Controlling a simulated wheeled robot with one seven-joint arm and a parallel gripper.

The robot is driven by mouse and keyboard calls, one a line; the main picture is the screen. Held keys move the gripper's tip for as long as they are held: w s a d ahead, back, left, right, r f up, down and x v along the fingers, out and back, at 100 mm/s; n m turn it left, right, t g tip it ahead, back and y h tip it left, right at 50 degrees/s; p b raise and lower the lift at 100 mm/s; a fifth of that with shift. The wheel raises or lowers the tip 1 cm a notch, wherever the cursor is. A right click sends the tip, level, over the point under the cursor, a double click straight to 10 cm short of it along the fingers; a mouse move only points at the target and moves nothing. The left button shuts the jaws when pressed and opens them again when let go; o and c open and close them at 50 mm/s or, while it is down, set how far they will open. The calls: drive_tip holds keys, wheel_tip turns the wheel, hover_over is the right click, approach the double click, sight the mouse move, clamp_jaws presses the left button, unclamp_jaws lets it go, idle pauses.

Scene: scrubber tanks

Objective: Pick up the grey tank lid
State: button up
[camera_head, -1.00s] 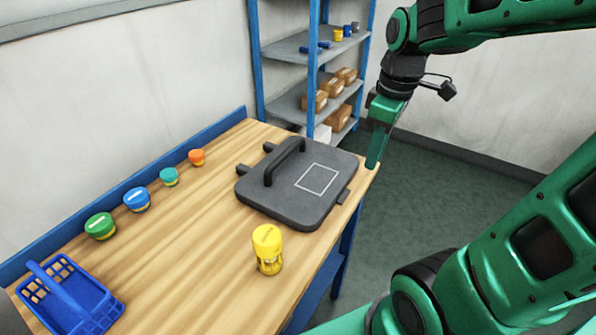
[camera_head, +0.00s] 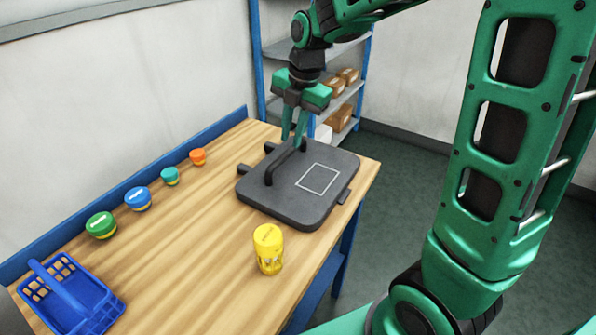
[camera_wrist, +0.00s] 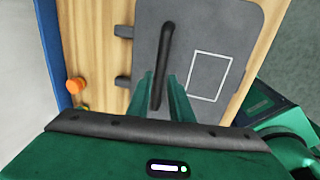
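The grey tank lid (camera_head: 313,208) lies flat on the wooden table, with a dark raised bar handle on its left part and a white square outline on its top. My gripper (camera_head: 293,143) points down over the far end of the handle. In the wrist view the lid (camera_wrist: 222,38) shows with its handle (camera_wrist: 165,50) running between the two green fingers of my gripper (camera_wrist: 163,85). The fingers are apart, one on each side of the handle. Whether they touch it cannot be told.
A yellow container (camera_head: 268,250) stands in front of the lid. A blue basket (camera_head: 95,318) and several small coloured pots, one orange (camera_head: 198,157), line the table's left side. A blue-framed shelf (camera_head: 313,60) stands behind the table. The middle of the table is clear.

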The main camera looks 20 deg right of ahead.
sight(288, 150)
drive_tip(key=shift+w+a+f, duration=0.15)
drive_tip(key=shift+a+f, duration=0.05)
drive_tip(key=shift+f, duration=0.95)
drive_tip(key=shift+w+a+f, duration=0.2)
drive_tip(key=shift+f, duration=1)
drive_tip(key=shift+w+a+f, duration=0.15)
drive_tip(key=shift+a+f, duration=0.05)
drive_tip(key=shift+f, duration=0.95)
clamp_jaws()
